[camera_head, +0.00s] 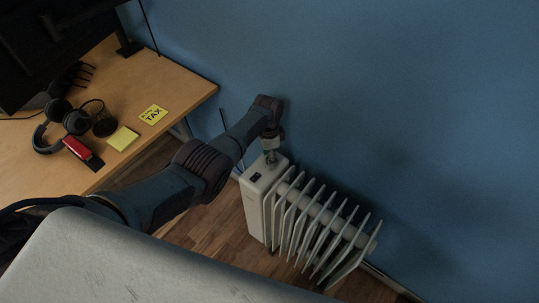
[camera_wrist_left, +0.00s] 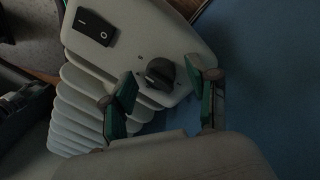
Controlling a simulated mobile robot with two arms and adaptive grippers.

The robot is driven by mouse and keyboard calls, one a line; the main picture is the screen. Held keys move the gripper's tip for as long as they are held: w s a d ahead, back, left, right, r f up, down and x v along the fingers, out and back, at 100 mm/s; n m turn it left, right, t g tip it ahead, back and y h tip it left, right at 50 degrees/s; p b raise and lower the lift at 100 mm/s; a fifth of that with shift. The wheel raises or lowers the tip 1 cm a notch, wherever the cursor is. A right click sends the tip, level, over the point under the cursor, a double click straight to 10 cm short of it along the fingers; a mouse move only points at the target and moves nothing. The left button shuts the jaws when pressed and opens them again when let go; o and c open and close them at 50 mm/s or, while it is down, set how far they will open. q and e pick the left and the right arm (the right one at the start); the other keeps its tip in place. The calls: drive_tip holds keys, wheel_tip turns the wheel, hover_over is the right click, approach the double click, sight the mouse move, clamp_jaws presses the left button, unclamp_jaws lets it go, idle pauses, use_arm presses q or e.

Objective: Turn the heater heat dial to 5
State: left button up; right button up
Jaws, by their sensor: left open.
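A white oil-filled heater (camera_head: 302,222) with upright fins stands on the floor against the blue wall in the head view. My left gripper (camera_head: 269,159) points down over the heater's top panel near the wall. In the left wrist view the heater's top panel (camera_wrist_left: 135,52) carries a black round heat dial (camera_wrist_left: 160,73) and a black rocker switch (camera_wrist_left: 95,27). My left gripper (camera_wrist_left: 165,97) is open, with a green-padded finger on either side of the dial and apart from it. The dial's setting is too small to read. My right gripper is not in view.
A wooden desk (camera_head: 150,85) at the left holds headphones (camera_head: 75,117), a red item (camera_head: 77,148), yellow notes (camera_head: 122,138) and a dark monitor. The blue wall (camera_head: 400,90) rises close behind the heater. Wood floor (camera_head: 215,225) shows in front of it.

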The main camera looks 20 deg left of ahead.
use_arm(q)
wheel_tip(320, 180, up, 12)
drive_tip(key=shift+w+a, duration=0.25)
drive_tip(key=shift+w, duration=0.15)
idle(0.5)
